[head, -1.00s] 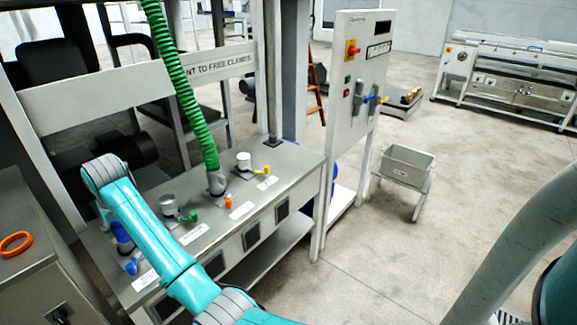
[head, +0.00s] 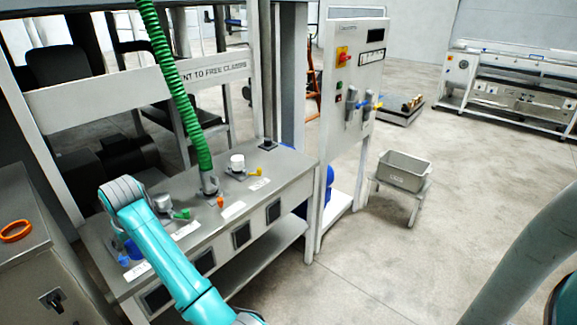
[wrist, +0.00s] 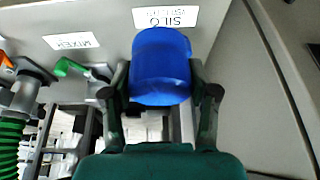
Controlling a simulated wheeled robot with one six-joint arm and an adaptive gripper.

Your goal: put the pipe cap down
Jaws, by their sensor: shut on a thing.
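The blue pipe cap (wrist: 160,58) is between the two dark fingers of my gripper (wrist: 161,88) in the wrist view, and the gripper is shut on it. The cap is close to the grey bench top, by a white label reading SILO (wrist: 166,17). I cannot tell whether the cap touches the bench or a pipe stub below it. In the head view, a bit of blue (head: 132,249) shows beside my teal arm, at the near left end of the bench (head: 285,172). My arm hides the gripper there.
A green hose (head: 180,90) hangs to a bench port. Nearby are a green valve handle (wrist: 66,66), a MIXER label (wrist: 71,40) and a white-capped port (head: 237,162). An orange ring (head: 16,231) lies on the left cabinet.

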